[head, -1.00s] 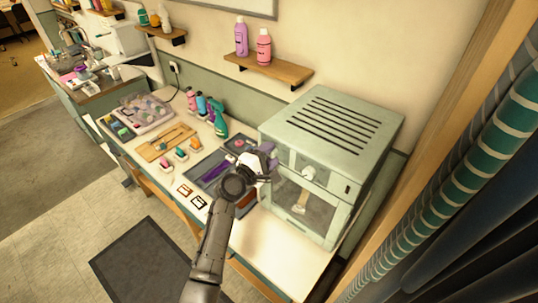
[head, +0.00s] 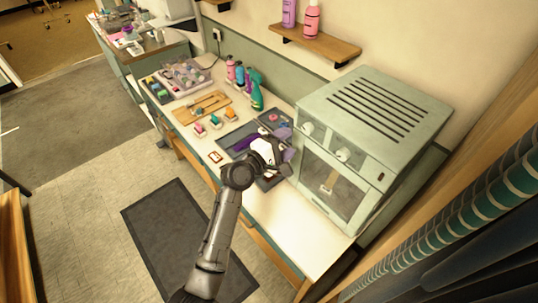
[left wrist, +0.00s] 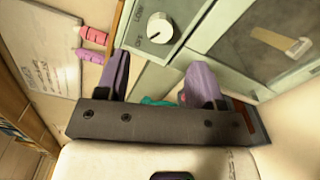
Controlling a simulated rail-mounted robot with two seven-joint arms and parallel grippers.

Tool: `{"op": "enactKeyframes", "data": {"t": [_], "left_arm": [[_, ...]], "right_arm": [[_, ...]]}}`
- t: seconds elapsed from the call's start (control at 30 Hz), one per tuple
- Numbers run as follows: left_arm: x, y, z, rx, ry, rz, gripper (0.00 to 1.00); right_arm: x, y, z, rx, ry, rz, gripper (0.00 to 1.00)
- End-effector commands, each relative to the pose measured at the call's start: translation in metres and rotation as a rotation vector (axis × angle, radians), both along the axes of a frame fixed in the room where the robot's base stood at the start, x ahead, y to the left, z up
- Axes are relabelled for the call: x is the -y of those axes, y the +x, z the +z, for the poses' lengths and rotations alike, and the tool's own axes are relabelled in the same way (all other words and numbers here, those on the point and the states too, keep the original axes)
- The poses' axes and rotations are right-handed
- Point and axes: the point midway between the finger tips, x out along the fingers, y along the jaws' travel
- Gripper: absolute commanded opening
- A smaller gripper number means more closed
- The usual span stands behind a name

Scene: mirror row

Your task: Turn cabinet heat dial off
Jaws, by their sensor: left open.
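The pale green cabinet (head: 375,115) stands on the bench at the right of the head view. Two white dials show on its front: a left dial (head: 308,128) and a right dial (head: 343,155). In the left wrist view one white dial (left wrist: 160,27) has "LOW" printed by it; I cannot tell what it controls. My left gripper (head: 286,155) is just in front of the cabinet, below the left dial. In the left wrist view its two purple fingers (left wrist: 160,78) are apart with nothing between them, and the dial lies beyond their tips. My right gripper is not in view.
The cabinet's window door (head: 340,192) is shut. A wall shelf (head: 315,42) hangs above. A striped curtain (head: 490,205) is at the right. Bare bench (head: 300,225) lies in front.

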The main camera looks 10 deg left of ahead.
Motion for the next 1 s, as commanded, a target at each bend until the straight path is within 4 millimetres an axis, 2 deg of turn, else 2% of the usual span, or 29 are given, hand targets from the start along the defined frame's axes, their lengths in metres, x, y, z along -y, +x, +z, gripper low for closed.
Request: {"op": "enactKeyframes", "data": {"t": [0.2,0.4,1.0], "left_arm": [[-0.022,-0.027,-0.002,0.001,0.001,0.000,0.61],[-0.034,-0.042,-0.001,0.000,0.000,0.000,0.61],[-0.039,-0.048,0.000,-0.001,0.000,0.000,0.61]], "right_arm": [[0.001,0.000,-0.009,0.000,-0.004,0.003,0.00],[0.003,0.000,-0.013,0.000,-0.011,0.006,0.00],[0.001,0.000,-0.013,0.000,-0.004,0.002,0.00]]}}
